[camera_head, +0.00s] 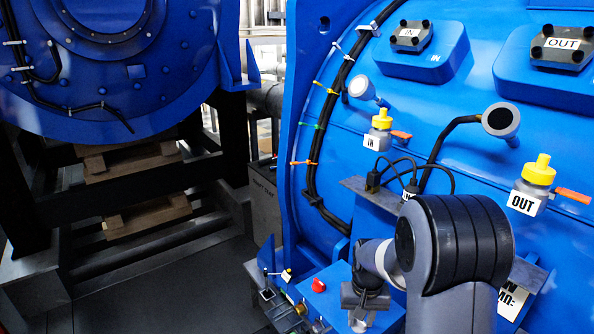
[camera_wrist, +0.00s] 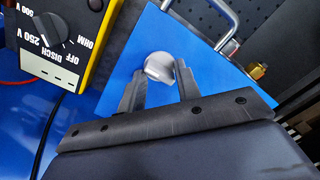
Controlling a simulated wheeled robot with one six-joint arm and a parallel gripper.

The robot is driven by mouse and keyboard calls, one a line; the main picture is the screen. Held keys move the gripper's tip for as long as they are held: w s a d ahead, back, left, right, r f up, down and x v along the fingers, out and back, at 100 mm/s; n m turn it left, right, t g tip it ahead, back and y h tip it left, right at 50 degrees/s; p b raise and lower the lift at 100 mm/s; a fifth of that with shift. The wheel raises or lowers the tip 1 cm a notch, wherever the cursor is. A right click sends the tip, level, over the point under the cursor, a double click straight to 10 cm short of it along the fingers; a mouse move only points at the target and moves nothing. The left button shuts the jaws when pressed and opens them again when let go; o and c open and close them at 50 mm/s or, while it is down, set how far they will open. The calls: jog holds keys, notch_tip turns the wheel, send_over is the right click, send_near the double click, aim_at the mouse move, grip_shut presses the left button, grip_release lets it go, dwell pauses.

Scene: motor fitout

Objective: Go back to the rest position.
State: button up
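My gripper (camera_head: 362,306) is at the lower right of the head view, low over the blue bench in front of the big blue motor housing. In the wrist view my gripper (camera_wrist: 160,74) has its two fingers apart. A pale rounded knob-like piece (camera_wrist: 160,66) shows at the fingertips over a blue surface (camera_wrist: 115,95). A gap seems to show on each side of it. I cannot tell whether it lies beneath or between the fingertips. My arm is bent low and hides part of the bench.
The blue motor housing (camera_head: 330,150) has yellow-capped bottles (camera_head: 381,130), cables and brackets jutting out near my arm. Small tools (camera_head: 285,300) and a red knob (camera_head: 318,285) are left of my gripper. A yellow-black meter (camera_wrist: 60,40) and a metal handle (camera_wrist: 228,25) are close by. Open floor (camera_head: 150,290) lies left.

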jog(key=s+r, duration=0.5)
jog(key=r, duration=0.8)
jog(key=shift+r+t, duration=0.25)
jog(key=shift+t, duration=0.05)
